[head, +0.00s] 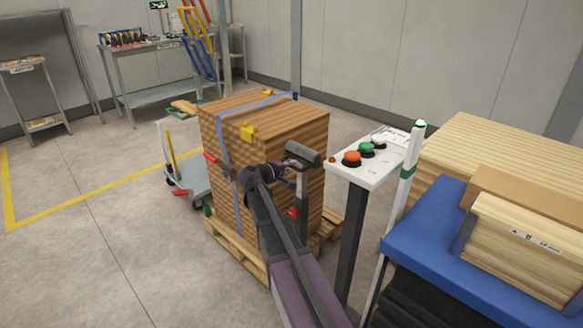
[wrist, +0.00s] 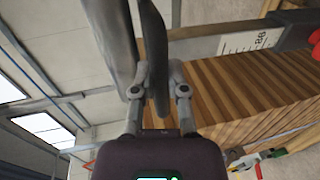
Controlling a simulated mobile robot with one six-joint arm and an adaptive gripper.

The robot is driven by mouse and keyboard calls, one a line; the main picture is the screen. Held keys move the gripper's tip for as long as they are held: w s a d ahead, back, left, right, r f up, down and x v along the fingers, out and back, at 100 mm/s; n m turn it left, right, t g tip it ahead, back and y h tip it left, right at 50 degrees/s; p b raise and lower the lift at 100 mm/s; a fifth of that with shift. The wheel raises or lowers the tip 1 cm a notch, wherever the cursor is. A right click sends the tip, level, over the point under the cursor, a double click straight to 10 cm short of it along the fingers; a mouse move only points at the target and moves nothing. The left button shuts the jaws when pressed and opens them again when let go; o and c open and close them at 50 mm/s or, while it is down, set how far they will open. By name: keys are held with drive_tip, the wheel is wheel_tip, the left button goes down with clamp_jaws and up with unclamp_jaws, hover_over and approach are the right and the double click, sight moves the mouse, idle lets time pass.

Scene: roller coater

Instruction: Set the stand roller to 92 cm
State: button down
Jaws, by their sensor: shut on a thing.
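The stand roller (head: 303,154) is a dark grey cylinder on an upright post in front of a strapped stack of boards. A red knob (head: 293,213) sits lower on its post. My gripper (head: 291,170) is at the roller head, from the left, and shut on it. In the wrist view my fingers (wrist: 143,60) are close together; the exact contact is hard to see. The wrist view also shows the post's pale scale (wrist: 250,41), with a marking that looks like 88, and the red knob (wrist: 301,22). The exact height setting cannot be read.
The strapped board stack (head: 265,120) stands on a pallet (head: 237,251) right behind the roller. A control panel (head: 372,158) with red and green buttons is close to its right. A blue table (head: 425,232) bears boards.

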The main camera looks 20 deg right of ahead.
sight(300, 155)
drive_tip(key=shift+w+r+p, duration=0.1)
drive_tip(key=shift+r+p, duration=1.35)
drive_tip(key=shift+r, duration=0.55)
drive_tip(key=c, duration=0.6)
unclamp_jaws()
drive_tip(key=shift+c, duration=0.2)
drive_tip(key=shift+f, duration=0.1)
drive_tip(key=shift+f, duration=0.1)
